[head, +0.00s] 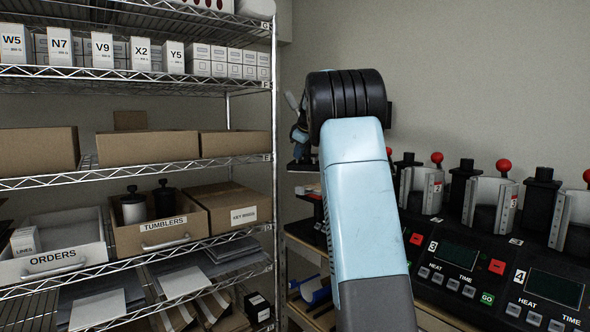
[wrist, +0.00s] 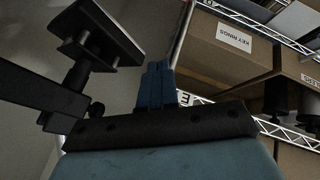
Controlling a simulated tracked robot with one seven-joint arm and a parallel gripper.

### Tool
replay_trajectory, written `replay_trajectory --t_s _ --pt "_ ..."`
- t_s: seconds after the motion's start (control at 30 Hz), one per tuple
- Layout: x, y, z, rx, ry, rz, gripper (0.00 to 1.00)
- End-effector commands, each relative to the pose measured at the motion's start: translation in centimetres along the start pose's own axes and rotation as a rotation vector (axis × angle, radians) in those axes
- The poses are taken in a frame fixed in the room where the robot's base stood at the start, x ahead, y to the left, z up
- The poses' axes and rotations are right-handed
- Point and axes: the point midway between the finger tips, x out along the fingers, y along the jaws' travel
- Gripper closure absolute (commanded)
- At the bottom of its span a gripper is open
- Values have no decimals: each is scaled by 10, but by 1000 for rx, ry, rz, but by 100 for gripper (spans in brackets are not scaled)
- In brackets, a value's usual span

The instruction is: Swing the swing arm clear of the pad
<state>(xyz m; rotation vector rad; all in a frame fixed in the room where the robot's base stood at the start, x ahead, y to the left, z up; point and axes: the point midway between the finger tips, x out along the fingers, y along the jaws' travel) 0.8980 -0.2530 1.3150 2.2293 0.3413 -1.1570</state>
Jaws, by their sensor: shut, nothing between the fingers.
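A black swing arm (wrist: 32,97) enters from the left edge of the wrist view. A post joins it to a flat black plate (wrist: 108,34), and a small dark knob shows near its end. The wrist picture is upside down, so the plate hangs below the arm. My gripper (wrist: 157,72) is in the middle of that view, its blue fingers shut together and empty. In the picture the fingers are right of the swing arm, with a gap between them. In the head view my arm hides most of this area; a dark plate (head: 302,166) shows left of it. I cannot make out the pad.
A wire shelf rack (head: 272,180) stands at the left, with a tumblers box (head: 190,236), an orders bin (head: 88,258) and a key rings box (head: 235,209). Several mug presses (head: 492,202) with red knobs line the bench at the right.

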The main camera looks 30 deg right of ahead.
Motion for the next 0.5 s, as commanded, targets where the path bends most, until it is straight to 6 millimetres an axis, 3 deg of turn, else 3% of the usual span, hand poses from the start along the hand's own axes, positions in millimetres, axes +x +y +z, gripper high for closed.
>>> replay_trajectory --t_s 0.27,0.5 --pt "-2 4 1 -127 45 -27 100" --pt "24 3 0 -130 44 -28 100"
